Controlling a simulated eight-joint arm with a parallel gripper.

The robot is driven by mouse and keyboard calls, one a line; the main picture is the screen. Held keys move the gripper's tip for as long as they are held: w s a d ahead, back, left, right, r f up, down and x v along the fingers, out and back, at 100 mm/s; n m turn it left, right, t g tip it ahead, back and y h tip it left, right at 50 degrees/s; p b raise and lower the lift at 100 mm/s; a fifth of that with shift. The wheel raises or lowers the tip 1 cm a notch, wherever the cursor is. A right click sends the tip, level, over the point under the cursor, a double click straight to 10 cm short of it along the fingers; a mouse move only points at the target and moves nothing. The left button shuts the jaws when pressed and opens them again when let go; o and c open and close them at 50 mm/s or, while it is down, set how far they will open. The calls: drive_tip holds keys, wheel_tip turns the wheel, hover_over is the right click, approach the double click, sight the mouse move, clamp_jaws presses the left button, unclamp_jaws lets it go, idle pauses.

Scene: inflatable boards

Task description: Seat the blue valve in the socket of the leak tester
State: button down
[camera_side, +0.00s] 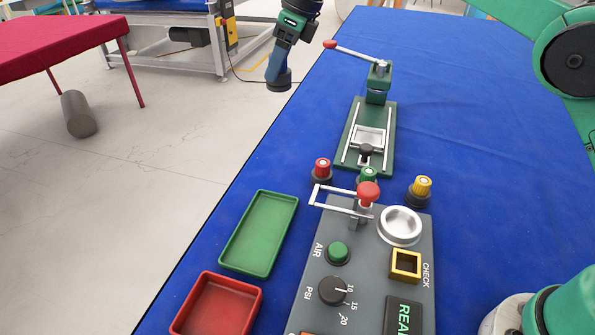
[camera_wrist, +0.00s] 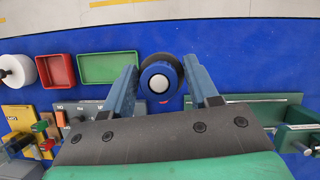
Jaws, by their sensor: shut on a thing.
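The blue valve (camera_wrist: 159,80), with a round blue cap, a pale centre and a dark base, is between the fingers of my gripper (camera_wrist: 162,88) in the wrist view. In the side view my gripper (camera_side: 280,66) is shut on it, and the valve's dark base (camera_side: 279,82) points down. They are in the air near the table's left edge, well away from the leak tester. The leak tester is a grey panel (camera_side: 310,275) at the front. It carries a round silver cup (camera_side: 401,224), a square gold-rimmed recess (camera_side: 405,264) and a red-knobbed lever (camera_side: 368,193).
Red (camera_side: 322,168), green (camera_side: 368,175) and yellow (camera_side: 421,189) valves stand behind the tester. A green press (camera_side: 376,120) with a long lever stands farther back. A green tray (camera_side: 259,233) and red tray (camera_side: 217,304) lie left. Blue table is free on the right.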

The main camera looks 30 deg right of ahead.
drive_tip(key=shift+s+d+r, duration=0.1)
drive_tip(key=shift+s+r, duration=0.05)
drive_tip(key=shift+r, duration=0.45)
drive_tip(key=s+d+r, duration=0.3)
hover_over(391, 254)
drive_tip(key=w+d, duration=0.4)
drive_tip(key=d, duration=0.1)
drive_tip(key=shift+n, duration=0.4)
drive_tip(key=f, duration=1.9)
drive_tip(key=shift+s+a+f, duration=0.1)
drive_tip(key=shift+s+f, duration=0.2)
drive_tip(key=shift+f, duration=0.1)
drive_tip(key=shift+c, duration=1.1)
unclamp_jaws()
drive_tip(key=shift+f, duration=0.15)
